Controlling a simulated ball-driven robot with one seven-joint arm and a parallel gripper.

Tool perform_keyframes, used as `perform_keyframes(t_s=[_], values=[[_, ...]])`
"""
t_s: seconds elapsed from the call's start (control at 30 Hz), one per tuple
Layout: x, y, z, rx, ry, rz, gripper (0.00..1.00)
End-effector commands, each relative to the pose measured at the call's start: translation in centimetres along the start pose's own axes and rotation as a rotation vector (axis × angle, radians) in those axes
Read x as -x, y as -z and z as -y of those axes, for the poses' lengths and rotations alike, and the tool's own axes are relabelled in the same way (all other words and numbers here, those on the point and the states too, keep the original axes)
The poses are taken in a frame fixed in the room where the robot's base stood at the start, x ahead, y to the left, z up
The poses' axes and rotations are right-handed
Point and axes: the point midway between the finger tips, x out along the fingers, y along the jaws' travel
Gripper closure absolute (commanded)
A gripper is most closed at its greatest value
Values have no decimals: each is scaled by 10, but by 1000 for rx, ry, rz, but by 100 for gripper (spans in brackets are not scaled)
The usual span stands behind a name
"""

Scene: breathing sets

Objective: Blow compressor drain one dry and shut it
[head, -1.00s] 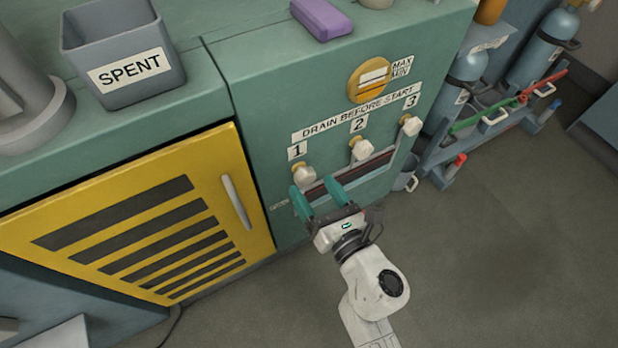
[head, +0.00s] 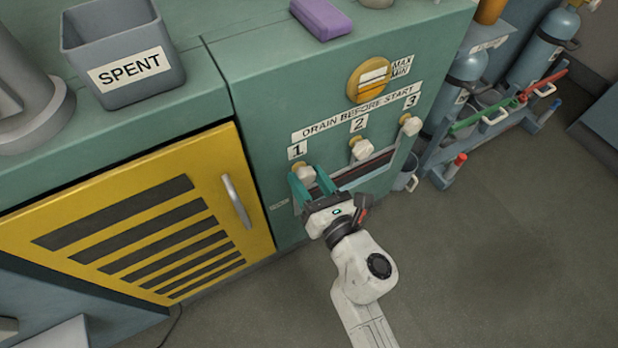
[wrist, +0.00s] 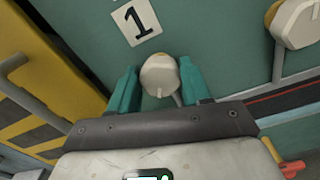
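The drain one knob (head: 305,174) is a cream, faceted knob on the green compressor front (head: 262,100), under the label "1" (head: 297,151). In the wrist view the knob (wrist: 160,76) sits between my teal fingertips, just below its label. My gripper (head: 307,178) reaches up to it from below, one finger on each side. The fingers stand apart in the wrist view (wrist: 159,70), and I cannot tell whether they touch the knob. The drain outlet below is mostly hidden by my gripper.
Knob 2 (head: 361,149) and knob 3 (head: 411,125) sit to the right, above a dark slot (head: 370,170).

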Motion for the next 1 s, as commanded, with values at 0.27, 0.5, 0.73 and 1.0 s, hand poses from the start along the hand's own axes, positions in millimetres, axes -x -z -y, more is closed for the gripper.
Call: perform_keyframes(t_s=[0.27, 0.5, 0.73, 1.0], values=[[-1, -2, 0, -1, 1, 3, 83], [-1, -3, 0, -47, 1, 4, 83], [-1, -4, 1, -184, 1, 5, 83], [-2, -5, 2, -432, 1, 7, 83]])
